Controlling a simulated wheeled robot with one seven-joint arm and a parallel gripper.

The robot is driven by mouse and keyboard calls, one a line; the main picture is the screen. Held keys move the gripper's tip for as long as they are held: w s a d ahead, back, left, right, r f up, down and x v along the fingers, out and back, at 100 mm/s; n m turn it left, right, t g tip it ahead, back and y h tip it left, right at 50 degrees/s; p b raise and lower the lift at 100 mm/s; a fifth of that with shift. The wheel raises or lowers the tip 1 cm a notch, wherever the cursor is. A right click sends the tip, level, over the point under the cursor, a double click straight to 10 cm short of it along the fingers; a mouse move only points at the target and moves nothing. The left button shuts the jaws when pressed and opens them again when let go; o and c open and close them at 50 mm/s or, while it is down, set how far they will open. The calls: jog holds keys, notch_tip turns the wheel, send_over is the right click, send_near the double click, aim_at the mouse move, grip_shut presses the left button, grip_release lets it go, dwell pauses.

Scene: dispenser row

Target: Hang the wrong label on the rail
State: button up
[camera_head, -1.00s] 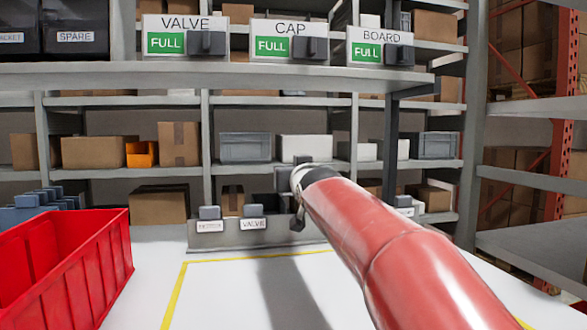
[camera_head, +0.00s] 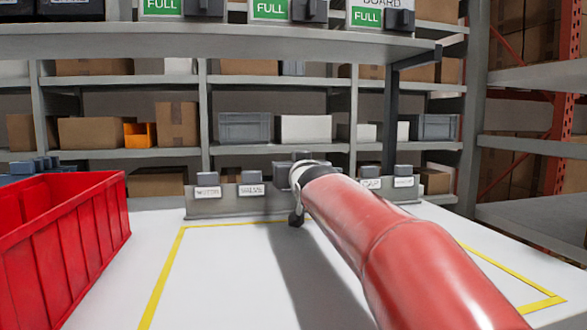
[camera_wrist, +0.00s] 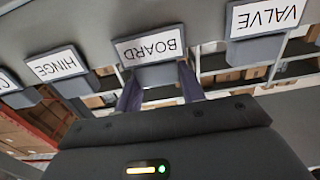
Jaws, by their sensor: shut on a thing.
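My gripper (camera_wrist: 160,86) is shut on the grey holder of the BOARD label (camera_wrist: 149,48), upside down in the wrist view. This label sits in line with the rail's other labels; whether it rests on the rail cannot be told. The VALVE label (camera_wrist: 265,18) and HINGE label (camera_wrist: 57,64) flank it. In the head view the low grey rail (camera_head: 235,206) stands at the back of the white table, with a VALVE label (camera_head: 251,190) left of my arm and two labels (camera_head: 387,183) right of it. My red arm hides the rail's middle and the BOARD label there.
A red crate (camera_head: 85,225) stands at the left of the table. A yellow outline (camera_head: 163,270) marks a clear table area in front of the rail. Above, the dispenser shelf (camera_head: 200,43) crosses the view, with green FULL signs (camera_head: 269,9) on its fronts.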

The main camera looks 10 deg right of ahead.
jog(key=shift+f, duration=0.2)
jog(key=o, duration=1)
jog(key=shift+o, duration=0.2)
jog(key=shift+s+f+b, duration=0.1)
jog(key=shift+s+b, duration=0.3)
jog(key=shift+b, duration=0.05)
jog(key=s+b, duration=0.2)
jog(key=s, duration=0.5)
jog(key=shift+s, duration=0.1)
